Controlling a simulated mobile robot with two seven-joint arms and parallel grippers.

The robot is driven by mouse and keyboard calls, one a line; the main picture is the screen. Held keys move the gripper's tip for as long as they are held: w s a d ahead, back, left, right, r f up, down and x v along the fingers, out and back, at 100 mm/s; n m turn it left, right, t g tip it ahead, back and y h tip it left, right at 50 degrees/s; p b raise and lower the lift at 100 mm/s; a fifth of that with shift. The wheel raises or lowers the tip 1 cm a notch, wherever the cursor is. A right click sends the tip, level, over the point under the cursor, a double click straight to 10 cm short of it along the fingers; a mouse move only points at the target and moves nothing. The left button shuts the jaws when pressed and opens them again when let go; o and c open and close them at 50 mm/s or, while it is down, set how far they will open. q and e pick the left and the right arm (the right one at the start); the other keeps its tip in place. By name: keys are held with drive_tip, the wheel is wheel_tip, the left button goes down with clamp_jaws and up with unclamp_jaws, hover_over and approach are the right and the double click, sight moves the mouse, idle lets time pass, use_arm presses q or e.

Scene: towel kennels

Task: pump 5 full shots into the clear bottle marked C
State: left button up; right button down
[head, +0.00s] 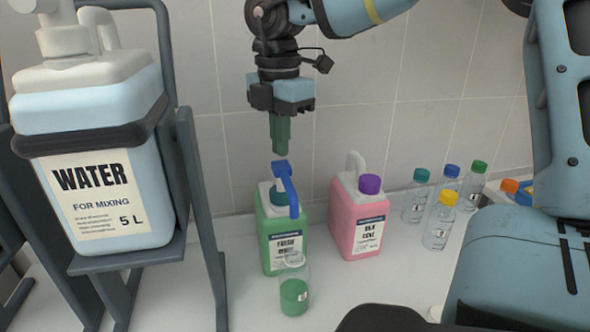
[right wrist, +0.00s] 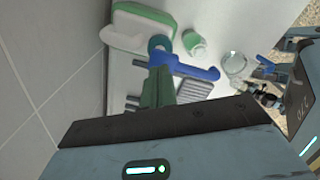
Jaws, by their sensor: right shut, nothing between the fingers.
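A clear open bottle (head: 294,291) stands in front of the green jug (head: 276,244), under the spout of its blue pump (head: 287,187). Green liquid fills most of the bottle's lower part; its small label is too small to read. The bottle also shows in the right wrist view (right wrist: 195,44), beside the blue pump (right wrist: 192,69). My right gripper (head: 280,148) points down with its green fingers together and empty, just above the pump head. In the head view a small gap shows between fingertips and pump. My left gripper is not in view.
A pink jug (head: 358,222) with a purple cap stands right of the green jug. Several capped clear bottles (head: 438,222) stand further right. A large water container (head: 100,150) sits in a dark metal stand at left. A tiled wall is close behind.

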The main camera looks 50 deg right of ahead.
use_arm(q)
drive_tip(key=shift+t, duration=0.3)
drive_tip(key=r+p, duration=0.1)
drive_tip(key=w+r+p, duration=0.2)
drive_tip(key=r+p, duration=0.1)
use_arm(e)
wheel_tip(320, 180, up, 6)
idle(0.5)
